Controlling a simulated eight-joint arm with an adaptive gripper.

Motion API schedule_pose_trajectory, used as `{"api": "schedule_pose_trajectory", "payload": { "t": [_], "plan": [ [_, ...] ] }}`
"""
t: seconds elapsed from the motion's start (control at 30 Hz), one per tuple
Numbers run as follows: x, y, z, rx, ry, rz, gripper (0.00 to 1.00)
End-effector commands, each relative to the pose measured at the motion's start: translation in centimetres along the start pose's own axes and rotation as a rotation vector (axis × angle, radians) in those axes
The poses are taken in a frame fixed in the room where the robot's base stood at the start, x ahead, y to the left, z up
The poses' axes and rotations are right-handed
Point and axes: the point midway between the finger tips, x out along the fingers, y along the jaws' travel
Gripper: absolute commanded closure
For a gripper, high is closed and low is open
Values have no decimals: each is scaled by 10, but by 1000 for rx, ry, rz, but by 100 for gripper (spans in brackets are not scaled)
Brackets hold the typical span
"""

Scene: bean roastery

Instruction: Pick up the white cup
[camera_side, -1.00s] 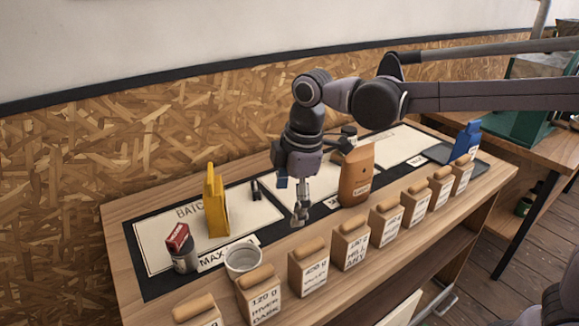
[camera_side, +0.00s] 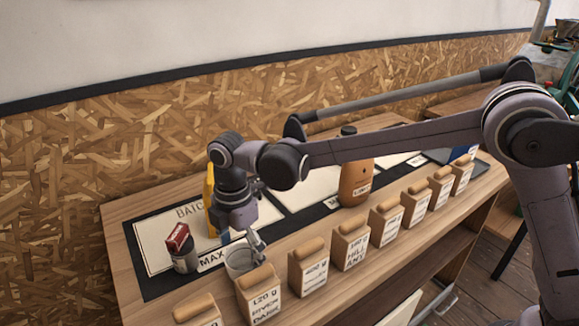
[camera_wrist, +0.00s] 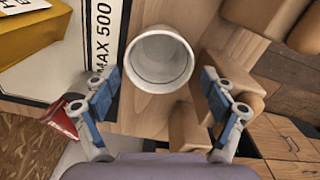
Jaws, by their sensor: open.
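The white cup (camera_side: 238,260) stands upright on the wooden table near its front left part, beside the "MAX" label. In the wrist view the empty white cup (camera_wrist: 160,58) shows its open mouth and inside. My gripper (camera_side: 243,246) is right above and beside the cup in the side view, and partly covers it. In the wrist view my gripper (camera_wrist: 160,88) is open, with one blue-padded finger at the left of the cup and one at the right. A gap shows between the cup and each finger.
A yellow bag (camera_side: 209,200) is behind, partly hidden by my arm. Wooden blocks with weight labels (camera_side: 258,293) line the front edge, one very close to the cup. An orange-brown bottle (camera_side: 356,180) stands farther right.

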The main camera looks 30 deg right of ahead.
Motion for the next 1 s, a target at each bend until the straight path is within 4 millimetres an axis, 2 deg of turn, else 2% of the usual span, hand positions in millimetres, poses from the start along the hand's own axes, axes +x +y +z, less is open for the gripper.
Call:
{"api": "schedule_pose_trajectory", "payload": {
  "t": [0.13, 0.4, 0.73, 0.77, 0.9, 0.93, 1.0],
  "plan": [
    [12, 1, 1, 1, 0, 0, 16],
    [47, 1, 4, 2, 0, 1, 16],
    [54, 1, 4, 1, 1, 1, 16],
    [54, 1, 4, 1, 1, 1, 22],
    [54, 1, 4, 1, 1, 1, 62],
    [54, 1, 4, 1, 1, 1, 69],
    [54, 1, 4, 1, 0, 1, 69]
  ]
}}
